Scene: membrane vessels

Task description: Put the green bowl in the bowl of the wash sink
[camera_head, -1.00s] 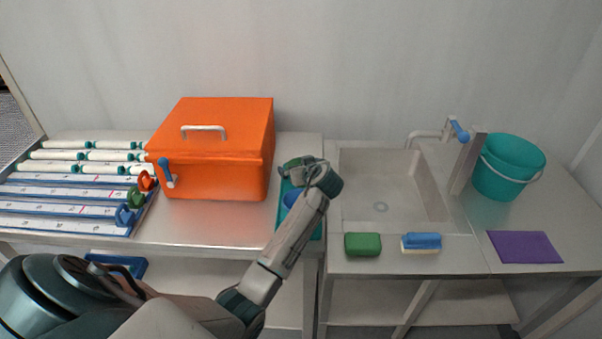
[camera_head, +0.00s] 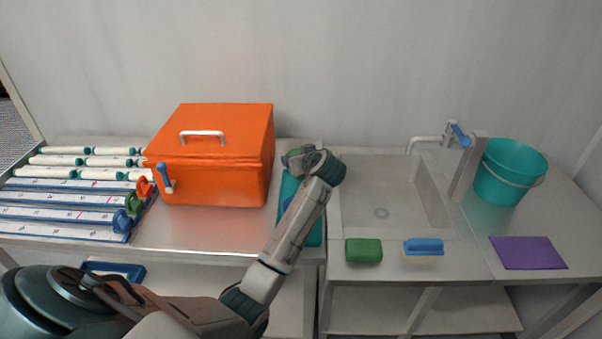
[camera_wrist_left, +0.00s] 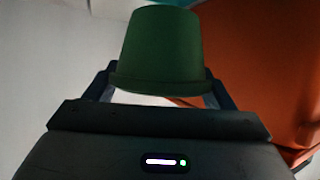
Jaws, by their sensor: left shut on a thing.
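The green bowl (camera_wrist_left: 160,45) fills the upper middle of the left wrist view, with its rim toward my gripper. My left gripper (camera_wrist_left: 158,86) is shut on it, one finger at each side of the rim. In the head view my left gripper (camera_head: 293,158) is at the back of the teal tray, right of the orange box; my wrist hides most of it and the bowl. The wash sink (camera_head: 405,215) is to the right of my wrist, and its bowl looks empty. My right gripper is not in view.
The orange box (camera_head: 220,170) stands close left of my gripper. The teal tray (camera_head: 314,235) lies under my forearm with a blue thing in it. A green sponge (camera_head: 363,251) and a blue brush (camera_head: 424,246) lie at the sink's front edge. A tap (camera_head: 430,140) and teal bucket (camera_head: 510,172) stand right.

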